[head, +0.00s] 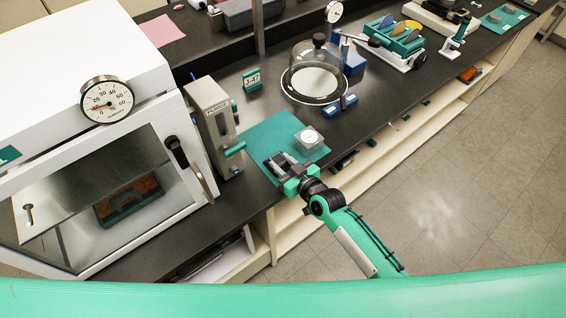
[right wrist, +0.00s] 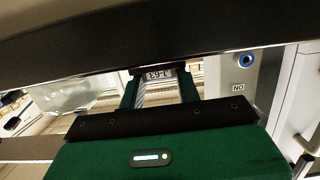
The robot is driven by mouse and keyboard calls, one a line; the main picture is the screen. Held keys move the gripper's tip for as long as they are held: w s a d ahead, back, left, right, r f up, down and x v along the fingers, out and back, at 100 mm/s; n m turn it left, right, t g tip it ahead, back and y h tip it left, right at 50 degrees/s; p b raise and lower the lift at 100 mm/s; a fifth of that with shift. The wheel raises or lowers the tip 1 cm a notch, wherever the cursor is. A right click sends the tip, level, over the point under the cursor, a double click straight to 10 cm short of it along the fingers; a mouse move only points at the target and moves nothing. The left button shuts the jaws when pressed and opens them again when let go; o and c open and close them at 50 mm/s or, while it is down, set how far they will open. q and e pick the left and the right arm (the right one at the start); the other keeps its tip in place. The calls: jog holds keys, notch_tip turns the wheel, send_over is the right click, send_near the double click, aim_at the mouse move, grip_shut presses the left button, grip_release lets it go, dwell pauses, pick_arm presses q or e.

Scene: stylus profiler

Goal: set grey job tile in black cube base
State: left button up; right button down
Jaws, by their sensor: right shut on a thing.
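My right gripper (head: 278,163) is over the near left part of the teal mat in the head view. In the right wrist view its two fingers (right wrist: 160,88) are shut on a small grey tile (right wrist: 158,74), whose marking seems to read J-63. In the head view the tile is too small and too covered by the gripper to tell apart. I cannot make out the black cube base for certain; dark shapes show around the fingertips. My left gripper is not in view.
A clear block with a white disc (head: 309,138) stands on the teal mat (head: 266,133), right of my gripper. A grey PURGE unit (head: 211,125) and a white oven-like chamber (head: 60,60) stand left. A glass dome (head: 316,72) and a J-47 card (head: 252,79) stand behind.

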jog(key=shift+r, duration=0.1)
jog(key=shift+r+p, duration=0.6)
jog(key=shift+p, duration=0.1)
jog(key=c, duration=1.6)
grip_release()
jog(key=shift+c, duration=0.2)
grip_shut()
jog(key=shift+f, duration=0.25)
